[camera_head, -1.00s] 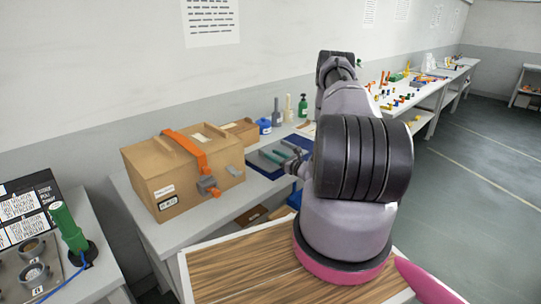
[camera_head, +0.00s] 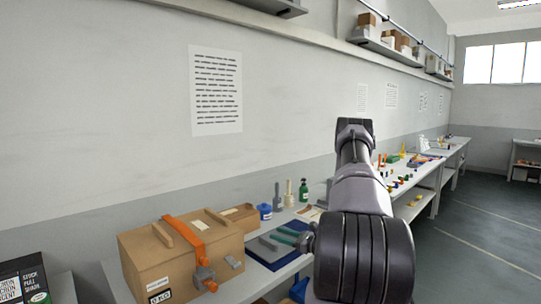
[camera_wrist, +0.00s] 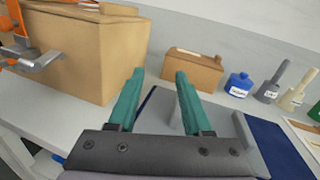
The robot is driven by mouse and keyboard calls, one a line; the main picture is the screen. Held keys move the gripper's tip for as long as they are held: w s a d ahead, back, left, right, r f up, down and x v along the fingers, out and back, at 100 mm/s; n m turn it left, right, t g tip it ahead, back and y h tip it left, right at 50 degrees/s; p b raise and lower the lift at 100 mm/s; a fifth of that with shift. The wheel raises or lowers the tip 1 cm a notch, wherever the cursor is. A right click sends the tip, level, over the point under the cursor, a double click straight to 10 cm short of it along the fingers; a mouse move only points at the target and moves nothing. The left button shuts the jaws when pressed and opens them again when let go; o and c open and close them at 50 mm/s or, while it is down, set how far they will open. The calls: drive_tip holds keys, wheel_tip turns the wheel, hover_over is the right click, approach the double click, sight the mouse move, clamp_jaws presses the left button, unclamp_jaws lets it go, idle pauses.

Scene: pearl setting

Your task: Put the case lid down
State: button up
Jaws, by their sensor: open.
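My gripper (camera_wrist: 160,95) is open, its two teal fingers apart. In the head view my gripper (camera_head: 286,236) is partly hidden behind the arm. A flat grey piece with a raised grip, which looks like the case lid (camera_wrist: 248,145), lies on a dark blue mat (camera_wrist: 282,150). The raised grip stands between the fingers, with no clear hold on it. In the head view the lid (camera_head: 262,246) shows on the mat (camera_head: 258,254) beside the fingers. Its near part is hidden by my gripper in the wrist view.
A large brown box (camera_head: 165,265) with an orange strap stands left of the mat. Behind are a small brown box (camera_head: 240,215), a blue jar (camera_head: 265,211), a grey bottle (camera_head: 277,200), a cream bottle (camera_head: 289,195) and a green bottle (camera_head: 303,190). The wall is close behind the bench.

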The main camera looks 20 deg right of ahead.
drive_tip(key=s+a+r+n+g+y, duration=0.1)
drive_tip(key=s+a+r+n+g, duration=0.25)
drive_tip(key=a+r+n, duration=0.35)
drive_tip(key=s+a+r+n+g, duration=0.3)
drive_tip(key=a+r+g, duration=0.2)
drive_tip(key=r, duration=0.4)
drive_tip(key=s+a+r+n+g+y, duration=0.1)
drive_tip(key=s+a+r+n+g, duration=0.3)
drive_tip(key=r, duration=0.4)
drive_tip(key=s+r+n+t+h, duration=0.5)
drive_tip(key=s+r+n+h, duration=0.4)
drive_tip(key=s+r, duration=0.6)
drive_tip(key=shift+s+a+r+n+h, duration=0.2)
drive_tip(key=shift+s+a+n+h, duration=0.1)
drive_tip(key=shift+s+h, duration=0.45)
drive_tip(key=shift+o, duration=0.3)
